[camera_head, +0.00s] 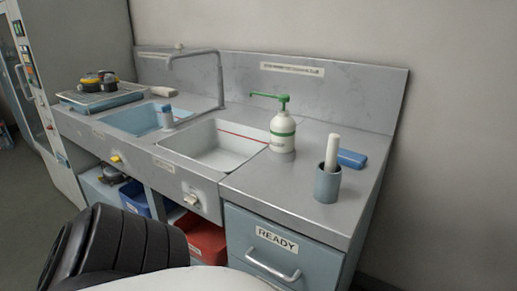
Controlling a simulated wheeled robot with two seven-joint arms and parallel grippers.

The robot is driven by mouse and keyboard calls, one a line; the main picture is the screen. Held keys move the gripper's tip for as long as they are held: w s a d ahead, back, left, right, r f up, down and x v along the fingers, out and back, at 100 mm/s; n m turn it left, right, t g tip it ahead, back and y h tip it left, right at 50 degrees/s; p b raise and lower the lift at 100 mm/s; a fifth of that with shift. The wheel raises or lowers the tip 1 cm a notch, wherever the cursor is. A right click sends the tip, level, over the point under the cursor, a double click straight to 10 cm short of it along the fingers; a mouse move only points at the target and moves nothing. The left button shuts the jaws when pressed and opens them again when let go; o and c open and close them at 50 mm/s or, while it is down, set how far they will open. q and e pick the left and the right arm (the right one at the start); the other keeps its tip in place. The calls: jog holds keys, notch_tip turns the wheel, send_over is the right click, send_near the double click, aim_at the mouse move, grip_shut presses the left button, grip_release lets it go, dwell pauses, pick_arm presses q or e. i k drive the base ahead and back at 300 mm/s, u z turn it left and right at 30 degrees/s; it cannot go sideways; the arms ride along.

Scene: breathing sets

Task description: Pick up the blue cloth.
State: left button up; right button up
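A small flat blue piece, which looks like the folded blue cloth (351,158), lies on the steel counter (310,170) near its right end. It sits behind and to the right of a grey-blue cup (327,186) with a thick white handle standing in it. The cup stands close in front of the cloth, with its handle to the cloth's left. Neither of my grippers shows in this view. Only dark ribbed and white parts, which look like my own body, show at the bottom.
A white pump bottle with a green top (283,130) stands behind the cup. Left are a white basin (215,150), a blue basin (135,118) and a tray with small items (100,97). A drawer marked READY (278,250) is shut below. Blue and red bins sit underneath.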

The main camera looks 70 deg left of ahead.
aim_at(347, 157)
jog(key=u, duration=2.15)
